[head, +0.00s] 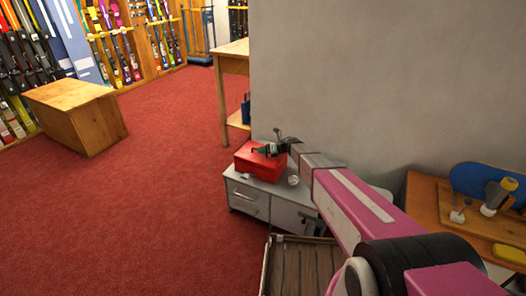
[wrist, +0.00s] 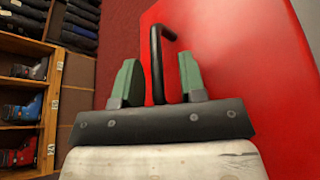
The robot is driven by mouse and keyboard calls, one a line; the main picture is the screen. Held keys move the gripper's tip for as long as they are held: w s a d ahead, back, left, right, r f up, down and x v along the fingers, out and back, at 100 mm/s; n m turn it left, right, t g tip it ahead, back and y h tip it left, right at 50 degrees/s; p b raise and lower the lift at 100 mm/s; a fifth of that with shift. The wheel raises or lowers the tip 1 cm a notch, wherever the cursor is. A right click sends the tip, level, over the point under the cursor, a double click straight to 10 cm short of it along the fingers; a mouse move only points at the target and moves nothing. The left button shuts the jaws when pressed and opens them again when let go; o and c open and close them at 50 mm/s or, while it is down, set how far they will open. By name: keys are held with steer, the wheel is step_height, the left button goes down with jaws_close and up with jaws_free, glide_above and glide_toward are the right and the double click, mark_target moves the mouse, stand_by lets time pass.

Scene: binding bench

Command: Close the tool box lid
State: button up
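The red tool box (head: 256,168) stands on a grey cabinet against the wall in the head view. My arm reaches over it, and my gripper (head: 268,149) is at its top, covering part of it, so how far the lid is open is hard to tell. In the wrist view a broad flat red panel (wrist: 235,75) of the box fills the right side. A black bent handle (wrist: 156,65) stands between the two green fingers of my gripper (wrist: 158,80). The fingers are apart, with a visible gap on each side of the handle.
The grey cabinet (head: 248,198) has drawers and a small white item on top. A slatted wooden crate (head: 300,265) stands in front. A wooden bench (head: 430,200) with tools is at right. Red carpet (head: 170,200) is open at left, beyond it a wooden box (head: 75,115).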

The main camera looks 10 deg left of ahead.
steer(key=shift+d, duration=0.1)
steer(key=v, duration=1)
steer(key=shift+d+r, duration=0.1)
steer(key=shift+d, duration=0.2)
